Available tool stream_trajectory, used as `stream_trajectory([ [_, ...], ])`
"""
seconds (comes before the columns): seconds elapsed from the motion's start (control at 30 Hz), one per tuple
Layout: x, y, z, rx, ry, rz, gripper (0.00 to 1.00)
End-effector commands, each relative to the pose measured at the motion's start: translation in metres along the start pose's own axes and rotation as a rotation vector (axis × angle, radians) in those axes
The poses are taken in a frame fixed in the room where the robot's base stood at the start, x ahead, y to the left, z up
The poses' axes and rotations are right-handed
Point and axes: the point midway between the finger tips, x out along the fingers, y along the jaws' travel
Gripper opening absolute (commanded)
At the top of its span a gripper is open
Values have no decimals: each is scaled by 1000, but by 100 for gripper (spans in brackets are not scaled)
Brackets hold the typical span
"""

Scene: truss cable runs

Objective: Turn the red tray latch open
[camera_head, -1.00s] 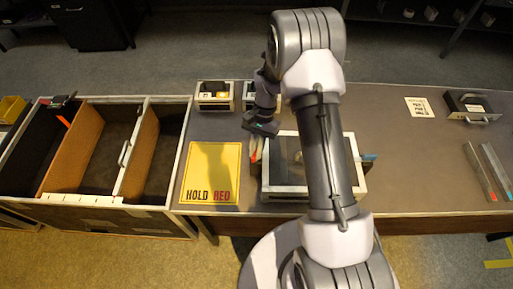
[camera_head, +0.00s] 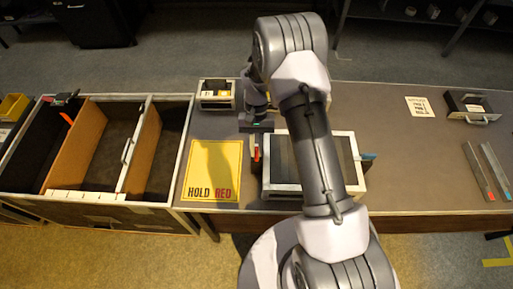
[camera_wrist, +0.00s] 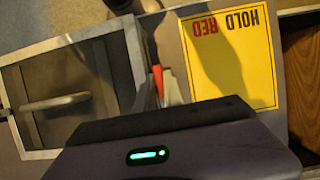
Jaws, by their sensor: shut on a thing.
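The red tray latch (camera_head: 257,152) is a small red piece at the left side of the metal-rimmed tray (camera_head: 282,188) on the bench. My gripper (camera_head: 256,143) points down at that side and is shut on the red latch. In the wrist view the red latch (camera_wrist: 157,82) shows between the pale finger parts (camera_wrist: 168,92), just beyond the dark gripper body. The tray (camera_wrist: 70,42) lies to the left there, with a bar handle (camera_wrist: 55,103) inside. My arm hides part of the tray in the head view, and the exact finger contact is small.
A yellow HOLD RED sign (camera_head: 212,168) lies just left of the latch. A small box (camera_head: 217,96) stands behind it. A blue piece (camera_head: 368,158) sits at the tray's right side. A large divided bin (camera_head: 150,195) stands at the left. The bench right of the tray is mostly clear.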

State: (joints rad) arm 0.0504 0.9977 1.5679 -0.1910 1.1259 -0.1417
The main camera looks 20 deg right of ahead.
Motion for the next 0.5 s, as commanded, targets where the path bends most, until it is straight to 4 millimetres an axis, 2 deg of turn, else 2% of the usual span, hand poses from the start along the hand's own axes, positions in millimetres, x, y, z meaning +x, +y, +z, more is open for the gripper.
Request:
stream_trajectory([
  [0.23, 0, 0, 0, -2, 0, 1, 0],
  [0.27, 0, 0, 0, -2, 0, 1, 16],
  [0.33, 0, 0, 0, -1, 0, 0, 30],
  [0.37, 0, 0, 0, -1, 0, 0, 34],
  [0.5, 0, 0, 0, 0, 0, 0, 34],
])
